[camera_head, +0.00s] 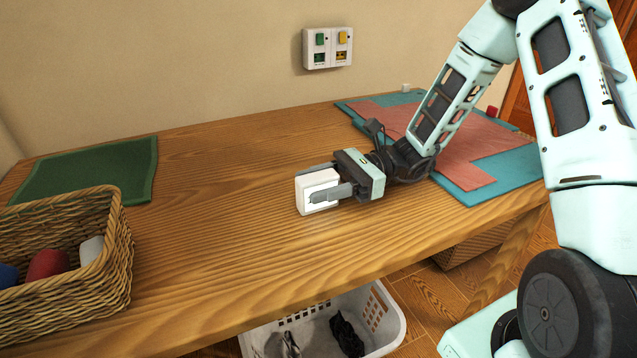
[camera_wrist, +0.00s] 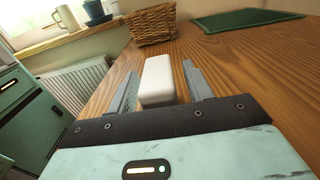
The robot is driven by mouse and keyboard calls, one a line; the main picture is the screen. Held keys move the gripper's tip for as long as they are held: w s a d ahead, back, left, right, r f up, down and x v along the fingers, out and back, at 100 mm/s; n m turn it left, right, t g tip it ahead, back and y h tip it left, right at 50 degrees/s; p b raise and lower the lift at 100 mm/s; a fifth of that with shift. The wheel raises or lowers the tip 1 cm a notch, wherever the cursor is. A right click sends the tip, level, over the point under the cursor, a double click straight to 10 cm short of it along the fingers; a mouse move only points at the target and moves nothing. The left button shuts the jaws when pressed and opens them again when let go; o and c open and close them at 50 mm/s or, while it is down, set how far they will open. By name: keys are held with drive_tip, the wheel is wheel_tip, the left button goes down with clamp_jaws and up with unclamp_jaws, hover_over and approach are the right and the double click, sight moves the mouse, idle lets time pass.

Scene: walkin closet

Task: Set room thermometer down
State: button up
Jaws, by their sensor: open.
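The room thermometer (camera_head: 317,190) is a small white block on the wooden table (camera_head: 215,215), near the middle of the tabletop. It appears to stand upright on the wood. My gripper (camera_head: 322,184) reaches in from the right, low over the table, with its fingers on either side of the thermometer. In the wrist view the white block (camera_wrist: 160,82) lies between the two grey fingers of my gripper (camera_wrist: 160,90), with a visible gap on the right side and a narrower one on the left. The fingers are open. The thermometer's underside is hidden.
A wicker basket (camera_head: 118,245) with balls stands at the left, before a green cloth (camera_head: 85,170). Teal and pink mats (camera_head: 475,165) lie under my arm at the right. A white laundry basket (camera_head: 388,312) is below the front edge. A switch panel (camera_head: 327,48) is on the wall.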

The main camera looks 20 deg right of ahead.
drive_tip(key=shift+d+r, duration=0.15)
drive_tip(key=d+p, duration=0.1)
drive_tip(key=d, duration=1)
drive_tip(key=shift+d, duration=0.35)
